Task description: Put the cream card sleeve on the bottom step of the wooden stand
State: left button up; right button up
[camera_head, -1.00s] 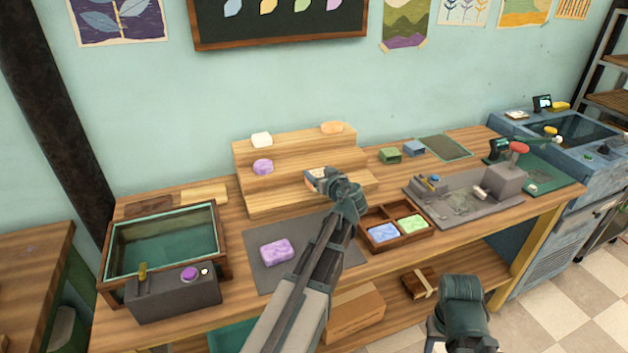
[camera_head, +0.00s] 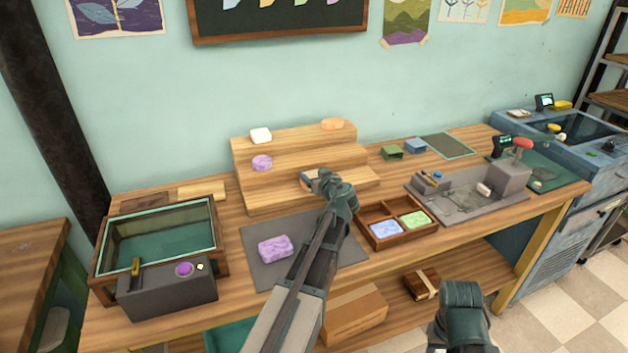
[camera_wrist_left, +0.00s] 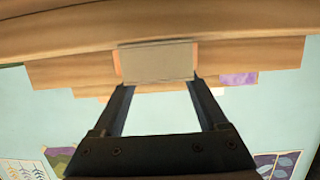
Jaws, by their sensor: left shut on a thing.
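The cream card sleeve (camera_wrist_left: 157,62), with orange showing at both ends, is between the fingers of my left gripper (camera_wrist_left: 160,85). In the head view my left gripper (camera_head: 314,182) is in front of the wooden stand (camera_head: 260,201), at its bottom step. Only a small part of the sleeve (camera_head: 305,176) shows there; the arm hides the rest. I cannot tell whether the sleeve touches the step. My right gripper (camera_head: 461,315) is low at the front right, away from the stand, and its fingers are not clear.
A white soap (camera_head: 261,135) and an orange soap (camera_head: 332,124) sit on the top step, a purple soap (camera_head: 262,163) on the middle one. A purple bar (camera_head: 275,249) lies on a grey mat (camera_head: 258,280). A divided wooden tray (camera_head: 386,242) stands right of my left arm.

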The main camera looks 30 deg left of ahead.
pick_arm(q)
jog(key=shift+r, duration=0.1)
jog(key=o, duration=0.9)
jog(key=shift+f, duration=0.2)
jog(key=shift+c, duration=0.2)
jog(key=o, duration=0.4)
jog(key=shift+c, duration=0.2)
jog(key=shift+r, duration=0.25)
jog(key=p+v, duration=0.3)
jog(key=v, duration=0.9)
jog(key=shift+s, duration=0.1)
